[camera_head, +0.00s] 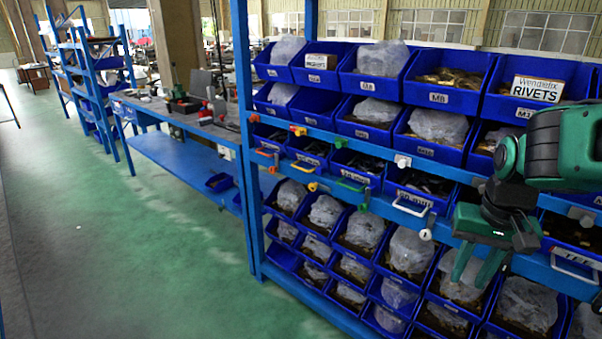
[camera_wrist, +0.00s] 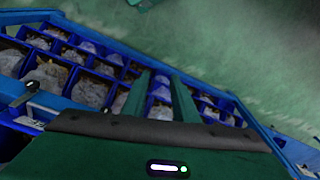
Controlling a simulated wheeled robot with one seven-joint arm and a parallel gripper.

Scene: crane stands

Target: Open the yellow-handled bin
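The yellow-handled bin is a small blue drawer in the rack's handle row. Its yellow handle (camera_head: 301,166) sits between an orange-red handle (camera_head: 266,152) and a green handle (camera_head: 350,185). The bin looks shut; the details are small. My gripper (camera_head: 474,274) is at the right of the head view, in front of the lower bins, pointing down. It is well to the right of the yellow handle and apart from it. Its two fingers also show in the wrist view (camera_wrist: 160,98), spread apart with nothing between them. I cannot make out the yellow handle in the wrist view.
The blue rack (camera_head: 247,130) holds several rows of bins with bagged parts. White handles (camera_head: 410,207) lie between the green handle and my gripper. Small coloured latches sit along the rails. A workbench (camera_head: 180,115) stands at the left. The green floor (camera_head: 130,240) left of the rack is clear.

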